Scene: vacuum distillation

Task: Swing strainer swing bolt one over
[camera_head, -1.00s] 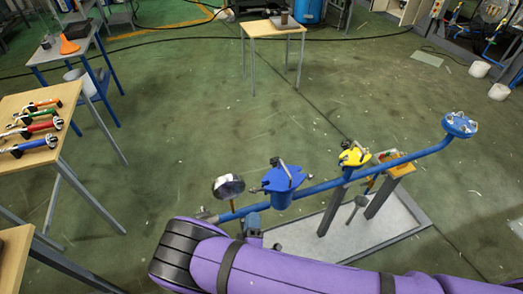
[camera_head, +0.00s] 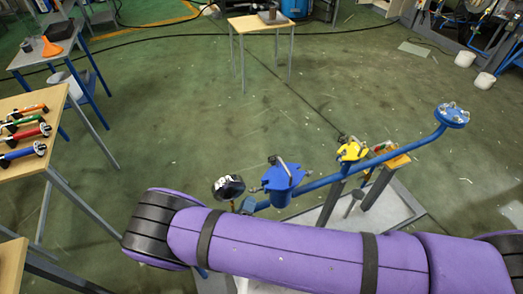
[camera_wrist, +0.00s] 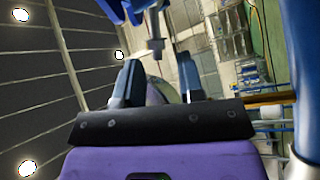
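The blue strainer (camera_head: 283,185) stands upright in the blue pipe run, with grey bolt hardware on its lid. In the wrist view a blue part (camera_wrist: 112,10), apparently of the strainer, hangs at the top, with a grey bolt (camera_wrist: 154,42) reaching down from it. My gripper (camera_wrist: 158,76) is open, its two fingers apart on either side below the bolt's lower end. No contact with the bolt shows. In the head view my purple arm crosses in front of the rig, and my gripper is out of sight. Which swing bolt is number one I cannot tell.
A round gauge (camera_head: 228,187) sits just left of the strainer. A yellow valve (camera_head: 352,150) and a blue flange (camera_head: 452,115) lie to the right. A tool table (camera_head: 30,103) is at the left. Open floor lies behind the rig. A blue pipe (camera_wrist: 302,80) rises close at the wrist view's right.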

